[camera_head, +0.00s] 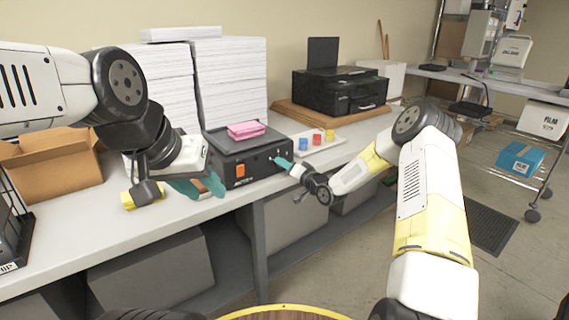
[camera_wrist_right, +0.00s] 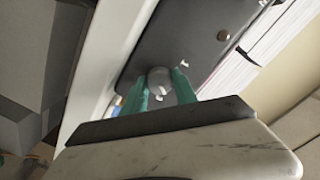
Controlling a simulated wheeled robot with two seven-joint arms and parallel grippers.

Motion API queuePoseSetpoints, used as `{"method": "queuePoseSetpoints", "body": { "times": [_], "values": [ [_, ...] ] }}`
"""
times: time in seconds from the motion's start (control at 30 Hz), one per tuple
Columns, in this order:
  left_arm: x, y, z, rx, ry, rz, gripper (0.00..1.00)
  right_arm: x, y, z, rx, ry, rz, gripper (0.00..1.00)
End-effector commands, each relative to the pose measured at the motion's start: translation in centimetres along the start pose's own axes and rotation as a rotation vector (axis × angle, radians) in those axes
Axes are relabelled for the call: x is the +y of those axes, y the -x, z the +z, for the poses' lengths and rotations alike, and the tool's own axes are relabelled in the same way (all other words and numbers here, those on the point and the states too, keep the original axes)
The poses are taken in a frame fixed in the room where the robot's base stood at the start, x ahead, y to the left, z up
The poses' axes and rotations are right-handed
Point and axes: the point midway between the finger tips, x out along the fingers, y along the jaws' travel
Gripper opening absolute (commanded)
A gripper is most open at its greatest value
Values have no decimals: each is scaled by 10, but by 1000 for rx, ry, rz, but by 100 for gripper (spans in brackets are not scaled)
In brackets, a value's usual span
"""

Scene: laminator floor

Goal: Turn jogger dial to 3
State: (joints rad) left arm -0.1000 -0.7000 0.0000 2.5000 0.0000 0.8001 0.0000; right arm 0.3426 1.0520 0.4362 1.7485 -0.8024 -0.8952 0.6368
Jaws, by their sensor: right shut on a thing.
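The jogger (camera_head: 237,154) is a black box on the bench with an orange switch (camera_head: 240,170) on its front and a pink pad (camera_head: 246,130) on top. Its dial (camera_wrist_right: 160,80) is a grey round knob on the front panel. In the right wrist view, the teal fingers of my right gripper (camera_wrist_right: 162,90) are on either side of the dial, closed on it. In the head view my right gripper (camera_head: 283,163) hides the dial. Which number the dial points at cannot be read. My left gripper (camera_head: 205,186) hangs over the bench left of the jogger, its teal fingers apart.
Tall paper stacks (camera_head: 229,80) stand behind the jogger. A white tray (camera_head: 331,145) with red, blue and yellow items lies to its right, before a black printer (camera_head: 340,90). A cardboard box (camera_head: 50,160) and a yellow object (camera_head: 130,200) are at left.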

Motion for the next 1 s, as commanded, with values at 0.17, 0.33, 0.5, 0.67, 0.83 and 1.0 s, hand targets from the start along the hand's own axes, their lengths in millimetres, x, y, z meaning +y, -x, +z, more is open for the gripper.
{"method": "queuePoseSetpoints", "body": {
  "times": [0.17,0.33,0.5,0.67,0.83,1.0],
  "values": [
    [0,0,0,0,0,0,36,2,1,0,-5,-167,-3,0],
    [0,0,0,0,0,0,36,2,1,0,-11,-306,-9,0],
    [0,0,0,0,0,0,36,2,1,0,-14,-417,-13,0],
    [0,0,0,0,0,0,36,2,1,0,-18,-490,-15,0],
    [0,0,0,0,0,0,36,2,0,0,-20,-534,-17,0],
    [0,0,0,0,0,0,36,2,0,0,-20,-553,-18,0]
  ]
}}
